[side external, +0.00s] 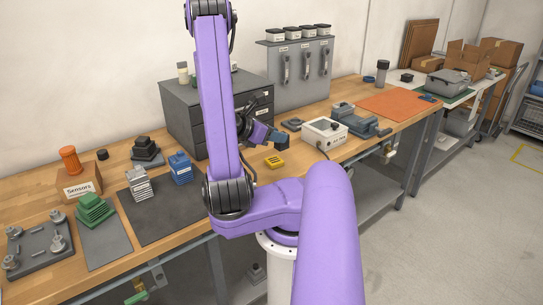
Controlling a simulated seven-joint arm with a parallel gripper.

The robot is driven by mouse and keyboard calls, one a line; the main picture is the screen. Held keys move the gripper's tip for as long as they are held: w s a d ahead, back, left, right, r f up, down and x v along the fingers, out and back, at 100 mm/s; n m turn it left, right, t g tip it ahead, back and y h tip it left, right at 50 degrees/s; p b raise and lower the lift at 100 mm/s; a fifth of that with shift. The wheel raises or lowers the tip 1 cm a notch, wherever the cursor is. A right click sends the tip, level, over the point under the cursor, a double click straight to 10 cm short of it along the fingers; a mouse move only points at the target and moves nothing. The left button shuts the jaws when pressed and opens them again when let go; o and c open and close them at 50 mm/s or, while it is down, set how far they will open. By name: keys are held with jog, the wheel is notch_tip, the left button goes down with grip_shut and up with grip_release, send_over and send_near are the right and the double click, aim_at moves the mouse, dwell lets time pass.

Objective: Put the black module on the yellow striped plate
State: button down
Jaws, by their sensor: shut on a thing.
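My gripper (275,137) is at the middle of the bench, to the right of my purple arm link. It is shut on a small dark block (283,143), which looks like the black module, though its shade is bluish here. The block is held in the air above the bench. The small yellow plate (274,161) lies on the wood just below and slightly left of the block, with a visible gap. Its stripes are too small to make out clearly. Part of the gripper is hidden behind its own wrist.
A grey drawer cabinet (185,125) stands behind my arm. A white control box (325,132) and a grey vise-like device (361,120) are to the right. Green (95,209), grey (139,184) and blue (181,167) stacked parts stand left. Bare wood surrounds the yellow plate.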

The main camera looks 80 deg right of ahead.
jog(key=shift+w+d+f, duration=0.6)
jog(key=shift+d+f, duration=1.55)
jog(key=shift+w+d+f, duration=0.6)
jog(key=shift+d+f, duration=1.5)
jog(key=shift+d, duration=0.05)
jog(key=shift+w+d+f, duration=0.6)
jog(key=shift+d+f, duration=1.55)
jog(key=shift+f, duration=0.15)
jog(key=c, duration=0.8)
grip_release()
